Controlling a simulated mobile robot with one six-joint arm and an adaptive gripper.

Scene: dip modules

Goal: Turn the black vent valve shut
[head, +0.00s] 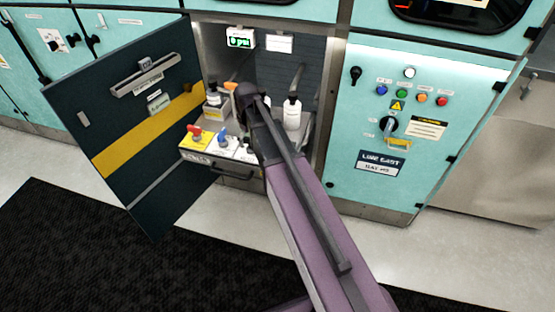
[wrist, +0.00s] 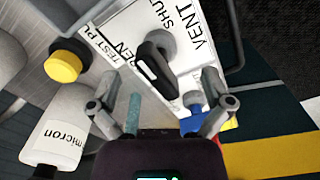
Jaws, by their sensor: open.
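The black vent valve (wrist: 152,72) shows in the wrist view as a black handle with a white stripe. It stands on a white plate (wrist: 120,36) marked VENT and SHUT; another word is partly covered. My gripper (wrist: 162,112) is open, its two fingers apart, with the handle ahead of and between them in the picture. Nothing is between the pads, and I cannot tell whether they touch the handle. In the head view my arm hides the gripper and most of the vent valve.
A red valve (head: 195,134) and a blue valve (head: 222,135) stand on the pulled-out drawer (head: 228,173). A white bottle (head: 292,113) stands behind. In the wrist view a yellow-capped item (wrist: 63,66) and a bottle marked micron (wrist: 60,138) are at left. The open cabinet door (head: 110,120) is at left.

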